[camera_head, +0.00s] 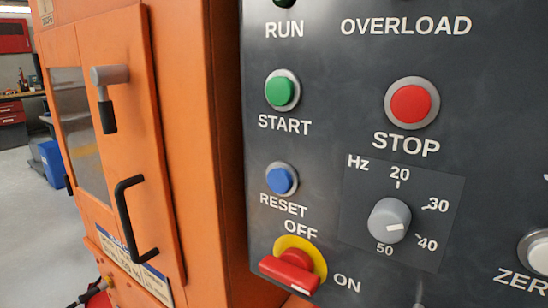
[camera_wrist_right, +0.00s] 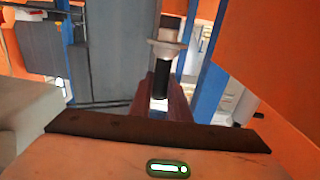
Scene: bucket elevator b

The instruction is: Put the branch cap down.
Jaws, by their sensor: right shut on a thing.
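In the right wrist view my right gripper (camera_wrist_right: 162,92) has its dark reddish fingers closed around a black grip. A grey metal flanged piece sits at the far end of this grip, and I take the two together as the branch cap (camera_wrist_right: 166,50). The cap is held out ahead of the wrist, and the fingers hide part of the grip. Whether it touches anything beyond is unclear. Neither gripper shows in the head view, and my left gripper is in no view.
In the head view a dark control panel (camera_head: 320,140) with buttons stands close. Left of it is an orange cabinet (camera_head: 180,120) with a black door handle (camera_head: 128,215). Grey floor shows at the far left, with a blue bin (camera_head: 53,163).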

